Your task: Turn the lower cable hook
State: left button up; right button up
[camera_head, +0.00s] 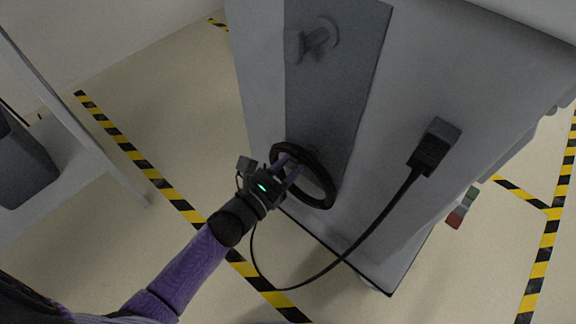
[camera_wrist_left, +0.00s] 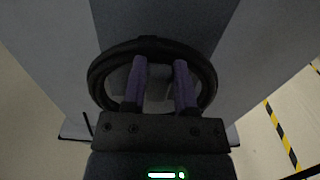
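The lower cable hook (camera_wrist_left: 157,90) is a grey piece on the cart's dark grey panel (camera_head: 330,85), seen between and beside my left fingers in the left wrist view. In the head view my gripper and the cable mostly hide it. A coiled black cable (camera_head: 322,181) forms a loop around it; the loop also shows in the left wrist view (camera_wrist_left: 98,72). My left gripper (camera_head: 291,170) reaches into the loop. Its purple fingers (camera_wrist_left: 160,85) are apart, one on each side of the hook's middle; I cannot tell whether they touch it. My right gripper is out of view.
An upper hook (camera_head: 313,40) sits higher on the same panel. The cable runs below to a black plug (camera_head: 433,147) on the light grey cart (camera_head: 385,185). A shelf with a dark object (camera_head: 22,165) stands at left. Striped floor tape (camera_head: 133,153) crosses open floor.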

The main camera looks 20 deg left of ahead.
pick_arm(q)
grip_shut()
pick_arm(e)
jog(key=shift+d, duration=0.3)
